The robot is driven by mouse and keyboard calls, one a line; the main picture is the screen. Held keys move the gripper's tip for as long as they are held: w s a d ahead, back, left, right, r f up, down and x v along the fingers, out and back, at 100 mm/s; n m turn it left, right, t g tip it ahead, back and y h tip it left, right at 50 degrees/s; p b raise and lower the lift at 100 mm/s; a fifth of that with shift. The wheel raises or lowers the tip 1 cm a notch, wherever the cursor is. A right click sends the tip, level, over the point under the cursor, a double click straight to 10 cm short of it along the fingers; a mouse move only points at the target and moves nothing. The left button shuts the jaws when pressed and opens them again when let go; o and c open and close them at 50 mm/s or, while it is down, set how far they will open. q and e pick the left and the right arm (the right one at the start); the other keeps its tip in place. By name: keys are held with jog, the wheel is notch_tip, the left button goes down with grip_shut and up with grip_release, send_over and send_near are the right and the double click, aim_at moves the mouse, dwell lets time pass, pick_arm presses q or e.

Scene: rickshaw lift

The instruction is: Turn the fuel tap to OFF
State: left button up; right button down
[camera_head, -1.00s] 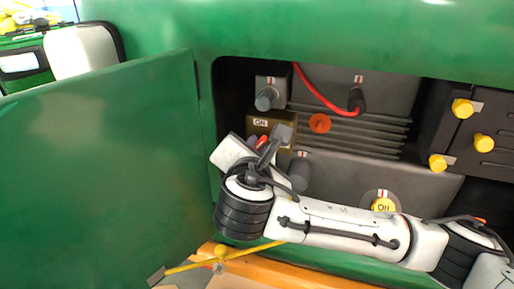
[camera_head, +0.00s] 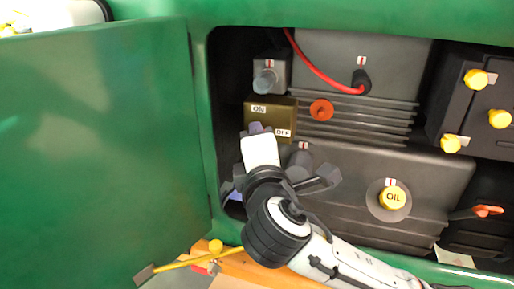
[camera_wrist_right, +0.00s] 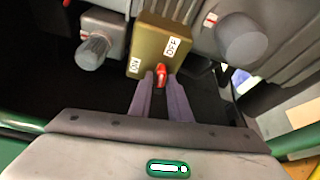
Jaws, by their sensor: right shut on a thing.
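The fuel tap is a brass block (camera_head: 268,115) with ON and OFF labels, inside the open green compartment; it also shows in the right wrist view (camera_wrist_right: 152,40). Its small red lever (camera_wrist_right: 161,69) shows in the right wrist view, below the OFF label and right of the ON label. I cannot tell its exact setting. My right gripper (camera_wrist_right: 160,84) is shut on the lever, one purple finger on each side. In the head view the right gripper (camera_head: 257,129) is at the block's lower front and hides the lever. My left gripper is not in view.
An open green door (camera_head: 100,140) stands on the left. A grey knob (camera_head: 265,82) is above the tap, an orange-red knob (camera_head: 321,109) to its right, and a yellow OIL cap (camera_head: 392,198) lower right. A red cable (camera_head: 320,72) and yellow knobs (camera_head: 476,79) are farther right.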

pick_arm(q)
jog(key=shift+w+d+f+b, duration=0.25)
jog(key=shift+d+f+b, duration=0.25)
jog(key=shift+b, duration=0.35)
pick_arm(e)
jog(key=shift+f+m+t, duration=0.2)
jog(key=shift+m+t, duration=0.2)
jog(key=shift+m, duration=0.6)
jog(key=c, duration=1.8)
grip_release()
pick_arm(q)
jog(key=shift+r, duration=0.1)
pick_arm(e)
jog(key=shift+r, duration=0.1)
jog(key=shift+s, duration=0.1)
